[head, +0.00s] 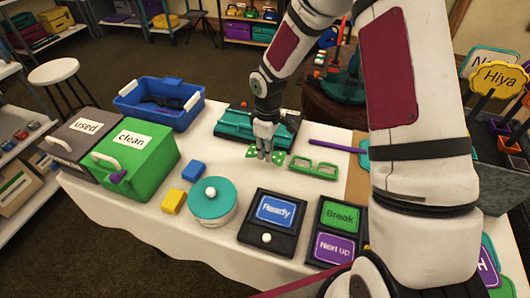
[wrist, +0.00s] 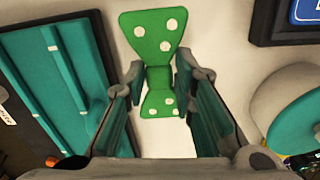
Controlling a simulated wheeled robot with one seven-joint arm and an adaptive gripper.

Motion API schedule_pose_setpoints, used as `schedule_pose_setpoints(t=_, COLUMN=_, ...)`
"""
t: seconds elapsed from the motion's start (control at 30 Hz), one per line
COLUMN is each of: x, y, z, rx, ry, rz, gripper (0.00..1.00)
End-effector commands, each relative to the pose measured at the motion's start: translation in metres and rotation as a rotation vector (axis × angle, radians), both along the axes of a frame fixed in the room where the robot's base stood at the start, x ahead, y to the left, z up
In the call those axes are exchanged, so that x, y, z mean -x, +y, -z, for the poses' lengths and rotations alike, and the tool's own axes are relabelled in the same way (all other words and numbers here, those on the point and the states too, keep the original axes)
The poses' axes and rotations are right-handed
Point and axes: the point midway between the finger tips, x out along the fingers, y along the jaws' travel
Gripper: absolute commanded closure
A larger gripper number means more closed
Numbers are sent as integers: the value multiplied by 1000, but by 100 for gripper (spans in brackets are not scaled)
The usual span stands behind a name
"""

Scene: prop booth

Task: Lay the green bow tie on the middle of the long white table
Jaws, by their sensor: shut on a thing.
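The green bow tie (head: 279,159) with white dots is at my gripper (head: 265,154), over the middle of the long white table (head: 140,203). In the wrist view, the bow tie (wrist: 150,32) lies lengthwise between the two fingers, and my gripper (wrist: 160,78) is shut on its narrow middle. One dotted wing shows beyond the fingertips, the other nearer my palm. The white tabletop shows close behind it; I cannot tell whether the bow tie touches it.
A teal round box (head: 211,206) and a Ready sign (head: 275,213) stand in front. Bare cloth lies between.

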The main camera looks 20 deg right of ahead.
Motion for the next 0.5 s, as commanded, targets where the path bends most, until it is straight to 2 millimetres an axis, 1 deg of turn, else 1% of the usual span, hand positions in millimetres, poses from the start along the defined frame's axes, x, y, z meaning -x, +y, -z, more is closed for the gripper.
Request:
schedule_pose_setpoints(t=0.03, x=-9, y=1, z=2, rx=-1, ry=-1, rz=0, gripper=93)
schedule_pose_setpoints(t=0.17, x=-22, y=0, z=2, rx=0, ry=0, rz=0, gripper=93)
schedule_pose_setpoints(t=0.27, x=-24, y=0, z=4, rx=0, ry=1, rz=-1, gripper=93)
schedule_pose_setpoints(t=0.33, x=-24, y=1, z=10, rx=0, ry=3, rz=0, gripper=93)
schedule_pose_setpoints(t=0.5, x=-24, y=0, z=33, rx=0, ry=3, rz=-1, gripper=93)
